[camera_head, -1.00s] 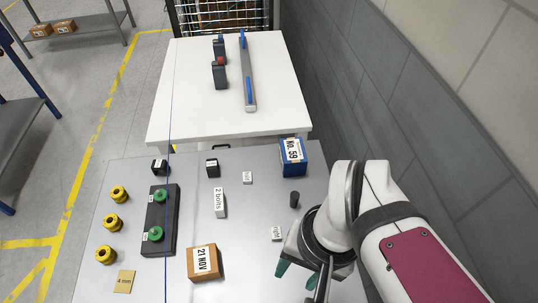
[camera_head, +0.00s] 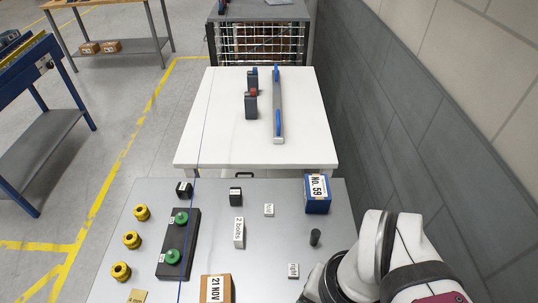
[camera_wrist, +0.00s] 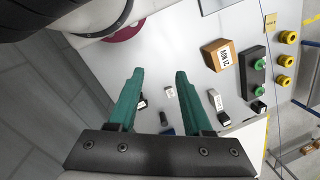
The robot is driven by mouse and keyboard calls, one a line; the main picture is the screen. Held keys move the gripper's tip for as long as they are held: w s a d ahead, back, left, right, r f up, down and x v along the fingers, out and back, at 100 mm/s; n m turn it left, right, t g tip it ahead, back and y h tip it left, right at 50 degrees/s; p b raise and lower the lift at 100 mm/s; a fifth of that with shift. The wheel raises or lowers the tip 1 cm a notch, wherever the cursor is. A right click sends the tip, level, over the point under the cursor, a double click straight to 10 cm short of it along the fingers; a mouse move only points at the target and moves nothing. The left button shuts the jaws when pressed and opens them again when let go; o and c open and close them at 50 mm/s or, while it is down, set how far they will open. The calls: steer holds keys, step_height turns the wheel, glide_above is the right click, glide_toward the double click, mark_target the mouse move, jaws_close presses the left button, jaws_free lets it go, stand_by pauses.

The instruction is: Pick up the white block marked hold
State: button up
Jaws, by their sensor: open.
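A small white block (camera_head: 268,210) with tiny lettering that seems to read "hold" lies on the grey table, between the black block and the blue box. A second white block (camera_head: 293,270), marked "right", is nearer to me and also shows in the wrist view (camera_wrist: 170,92). I cannot make out the hold block in the wrist view; the right finger may cover it. My gripper (camera_wrist: 159,73) is open, with green fingers apart and nothing between them. In the head view its fingers are out of sight; my wrist is at bottom right, beyond the "right" block.
A dark cylinder (camera_head: 315,237) and a blue box (camera_head: 317,204) stand right of the hold block. The "2 bolts" block (camera_head: 239,233) and a black block (camera_head: 236,196) are left of it. A brown box (camera_head: 216,288) is nearer. A white table (camera_head: 225,145) adjoins behind.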

steer(key=shift+o, duration=0.5)
